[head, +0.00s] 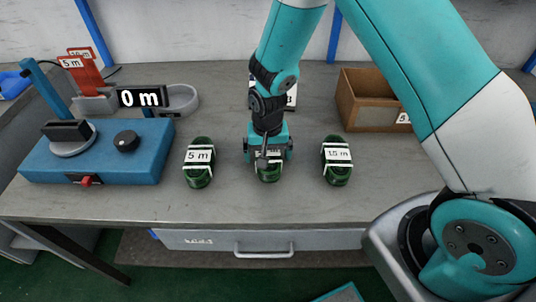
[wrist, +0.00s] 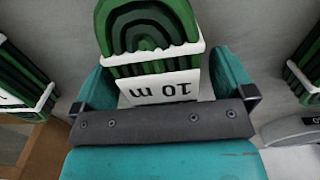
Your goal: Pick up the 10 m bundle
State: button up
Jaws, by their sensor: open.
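The 10 m bundle (wrist: 150,28) is a coil of dark green cable with white bands and a white label, upside down in the wrist view. In the head view the 10 m bundle (head: 269,174) lies in the middle of a row of three, partly hidden by my gripper (head: 268,156). My gripper points down over it. In the wrist view my gripper (wrist: 165,80) is open, with one teal finger on each side of the labelled end. A gap shows beside the label on the right; contact on the left is hard to tell.
The 5 m bundle (head: 199,163) lies to the left and another bundle, its label apparently 15 m (head: 337,160), to the right. A blue winding device (head: 150,150) with a "0 m" display (head: 142,97) stands left. A brown wooden box (head: 365,120) stands back right. The front table strip is clear.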

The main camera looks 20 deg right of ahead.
jog(key=c, duration=1.1)
jog(key=shift+r, duration=0.1)
